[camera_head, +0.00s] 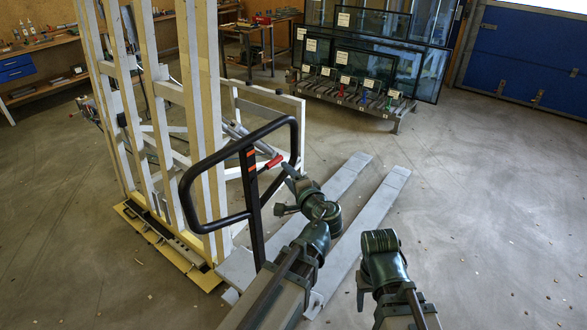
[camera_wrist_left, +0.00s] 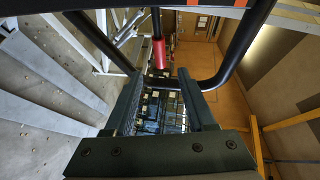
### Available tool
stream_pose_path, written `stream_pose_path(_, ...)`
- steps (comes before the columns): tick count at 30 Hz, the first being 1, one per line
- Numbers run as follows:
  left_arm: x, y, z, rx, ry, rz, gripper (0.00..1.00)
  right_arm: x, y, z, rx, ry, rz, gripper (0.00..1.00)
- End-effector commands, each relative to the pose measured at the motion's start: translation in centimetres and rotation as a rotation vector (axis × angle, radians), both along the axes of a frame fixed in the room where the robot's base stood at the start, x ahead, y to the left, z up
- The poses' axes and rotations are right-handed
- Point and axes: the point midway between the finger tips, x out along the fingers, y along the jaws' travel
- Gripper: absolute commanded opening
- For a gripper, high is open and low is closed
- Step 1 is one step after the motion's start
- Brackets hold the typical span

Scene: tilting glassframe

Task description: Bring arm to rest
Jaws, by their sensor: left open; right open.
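My left gripper (camera_head: 284,190) is beside the black loop handle (camera_head: 183,190) of a pallet jack, near its red lever (camera_head: 274,161). In the left wrist view, its two dark fingers (camera_wrist_left: 160,100) are spread with nothing held between them. The red lever (camera_wrist_left: 158,50) shows beyond the fingertips, and the black handle bar (camera_wrist_left: 240,45) curves round on the right. My right gripper (camera_head: 361,290) hangs low at the lower middle, to the right of the pallet jack's forks; it is seen partly, with nothing visible in it.
The jack's grey forks (camera_head: 374,210) lie along the floor between the handle and my right arm. A tall wood and white frame (camera_head: 160,120) stands at the left. A rack with glass panes (camera_head: 372,65) is at the back.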

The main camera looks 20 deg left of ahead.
Motion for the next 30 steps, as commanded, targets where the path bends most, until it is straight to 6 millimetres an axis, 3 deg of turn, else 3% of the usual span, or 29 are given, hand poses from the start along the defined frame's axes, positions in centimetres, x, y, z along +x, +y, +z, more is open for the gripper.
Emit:
stream_pose_path(6,-0.5,-0.1,-0.9,-0.046,0.015,0.019,0.56,0.0,0.0,0.0,0.0,0.0,0.0,0.56)
stream_pose_path(8,-1.3,-0.2,-2.2,-0.112,0.039,0.048,0.56,0.0,0.0,0.0,0.0,0.0,0.0,0.56)
stream_pose_path(11,-3.6,-1.1,-5.9,-0.283,0.119,0.127,0.56,0.0,0.0,0.0,0.0,0.0,0.0,0.56)
stream_pose_path(15,-8.3,-4.4,-11.7,-0.559,0.299,0.249,0.56,0.0,0.0,0.0,0.0,0.0,0.0,0.56)
stream_pose_path(19,-13.1,-8.7,-15.5,-0.768,0.494,0.335,0.56,0.0,0.0,0.0,0.0,0.0,0.0,0.56)
stream_pose_path(24,-18.0,-13.4,-17.6,-0.942,0.707,0.398,0.56,0.0,0.0,0.0,0.0,0.0,0.0,0.56)
stream_pose_path(30,-20.6,-15.8,-18.0,-1.02,0.823,0.421,0.56,0.0,0.0,0.0,0.0,0.0,0.0,0.56)
